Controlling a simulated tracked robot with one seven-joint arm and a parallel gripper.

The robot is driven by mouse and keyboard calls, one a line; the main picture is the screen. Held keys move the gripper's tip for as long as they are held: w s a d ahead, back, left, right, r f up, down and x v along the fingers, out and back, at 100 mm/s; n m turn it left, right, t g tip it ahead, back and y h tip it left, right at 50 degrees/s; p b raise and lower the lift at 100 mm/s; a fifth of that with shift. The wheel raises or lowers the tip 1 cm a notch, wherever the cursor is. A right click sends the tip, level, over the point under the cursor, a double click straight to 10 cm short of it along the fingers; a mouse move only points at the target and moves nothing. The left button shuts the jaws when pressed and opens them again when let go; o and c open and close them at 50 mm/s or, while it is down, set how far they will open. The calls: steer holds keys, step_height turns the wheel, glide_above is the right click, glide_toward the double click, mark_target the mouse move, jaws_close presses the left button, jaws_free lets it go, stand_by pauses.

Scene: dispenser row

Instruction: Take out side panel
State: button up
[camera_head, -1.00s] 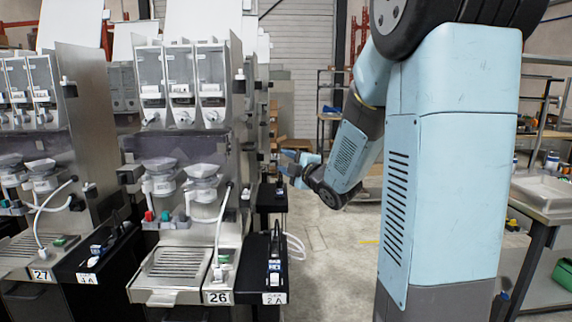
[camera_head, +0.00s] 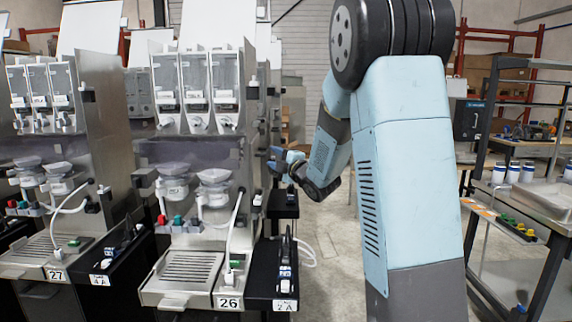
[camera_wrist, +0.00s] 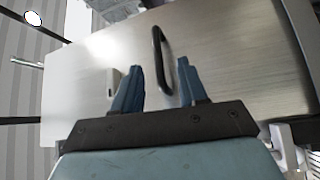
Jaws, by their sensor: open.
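The side panel (camera_wrist: 235,50) is a flat brushed-metal sheet that fills much of the wrist view. A dark bar handle (camera_wrist: 158,55) stands on it, and a small pale block (camera_wrist: 113,82) is to the left of the handle. My gripper (camera_wrist: 159,72) is open, with one blue finger on each side of the handle's lower part in the picture. I cannot tell whether either finger touches it. In the head view my gripper (camera_head: 273,160) is at the right side of dispenser 26 (camera_head: 197,180), where the panel's face and handle are hidden from this side.
A black box marked 2 A (camera_head: 272,285) juts out below my gripper, with white tubing beside it. Dispenser 27 (camera_head: 60,180) stands to the left. A workbench (camera_head: 495,190) with white bottles stands at right. Some bare floor (camera_head: 325,245) shows between dispenser and arm.

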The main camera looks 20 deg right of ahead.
steer(key=shift+x, duration=1.6)
jaws_close()
steer(key=shift+r, duration=0.3)
steer(key=shift+r, duration=1.5)
